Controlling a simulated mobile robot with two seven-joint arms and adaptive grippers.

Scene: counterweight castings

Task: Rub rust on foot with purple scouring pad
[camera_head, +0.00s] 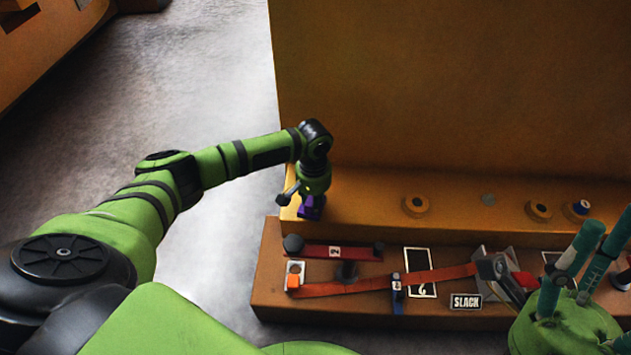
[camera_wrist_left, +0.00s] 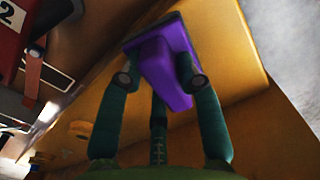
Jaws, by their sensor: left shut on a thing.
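The purple scouring pad (camera_head: 311,207) is at the left end of the yellow casting's foot (camera_head: 455,222). My left gripper (camera_head: 309,196) is shut on its raised purple grip, fingers pointing down. In the left wrist view, the pad (camera_wrist_left: 165,75) sits between the fingers (camera_wrist_left: 160,82), with a dark flat base against or just above the yellow foot (camera_wrist_left: 235,65); contact is not clear. No rust patch can be told apart; the pad and gripper hide part of that end. My right gripper (camera_head: 590,255) is at the lower right, fingers apart, with nothing seen in it.
A brown bench (camera_head: 275,265) in front of the foot holds red straps (camera_head: 345,284), a "SLACK" sign (camera_head: 466,302) and a metal bracket (camera_head: 497,262). Round fittings (camera_head: 415,205) stand on the foot to the right. The casting's tall wall (camera_head: 450,80) rises behind. Floor is open at left.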

